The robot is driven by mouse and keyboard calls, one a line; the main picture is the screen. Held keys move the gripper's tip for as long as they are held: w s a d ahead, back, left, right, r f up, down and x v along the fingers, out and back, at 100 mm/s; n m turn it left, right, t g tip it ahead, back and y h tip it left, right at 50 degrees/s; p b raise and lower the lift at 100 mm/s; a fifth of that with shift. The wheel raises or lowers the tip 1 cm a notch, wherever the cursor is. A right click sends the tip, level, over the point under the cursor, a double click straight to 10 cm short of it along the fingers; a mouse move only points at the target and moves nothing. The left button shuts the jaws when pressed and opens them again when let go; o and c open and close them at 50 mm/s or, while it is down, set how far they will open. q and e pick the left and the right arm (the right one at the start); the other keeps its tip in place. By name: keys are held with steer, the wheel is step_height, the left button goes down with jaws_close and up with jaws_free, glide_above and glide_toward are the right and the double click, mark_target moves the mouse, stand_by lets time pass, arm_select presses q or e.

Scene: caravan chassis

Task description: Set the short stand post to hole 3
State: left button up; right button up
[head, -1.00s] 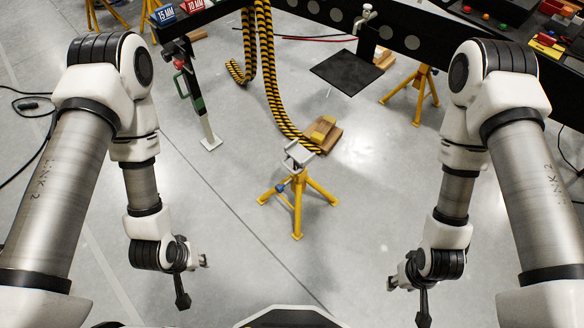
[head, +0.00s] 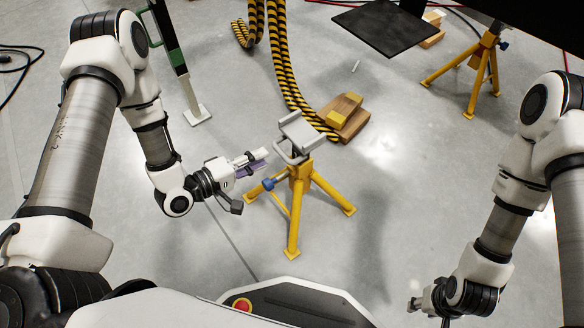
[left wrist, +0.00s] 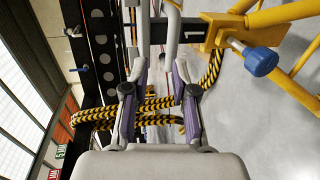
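The short stand (head: 296,196) is a yellow tripod with a grey post and a forked grey saddle (head: 300,132) on top. A grey loop handle (head: 283,155) sticks out on its left. My left gripper (head: 254,163) is open just left of the handle. In the left wrist view, grey bars lie ahead of and partly between its fingers (left wrist: 160,72); I see no grip. My right gripper (head: 414,304) is low at the right, fingers unclear.
Wooden blocks (head: 344,118) lie behind the stand beside yellow-black striped hoses (head: 283,70). A green-black leg with a white foot (head: 197,114) stands at the left. Another yellow stand (head: 480,68) and a dark plate (head: 385,25) are at the back. Floor right of the stand is clear.

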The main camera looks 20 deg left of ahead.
mark_target(282, 152)
arm_select(q)
steer(key=b+x, duration=0.1)
steer(key=x, duration=0.1)
steer(key=f+b+x, duration=0.1)
steer(key=x, duration=0.2)
steer(key=b+x, duration=0.1)
steer(key=x, duration=0.1)
steer(key=shift+w+d+f+b, duration=0.15)
steer(key=shift+f+b, duration=0.15)
steer(key=shift+f, duration=0.15)
arm_select(e)
step_height(282, 152, down, 5)
steer(key=shift+s+f, duration=0.1)
arm_select(q)
jaws_close()
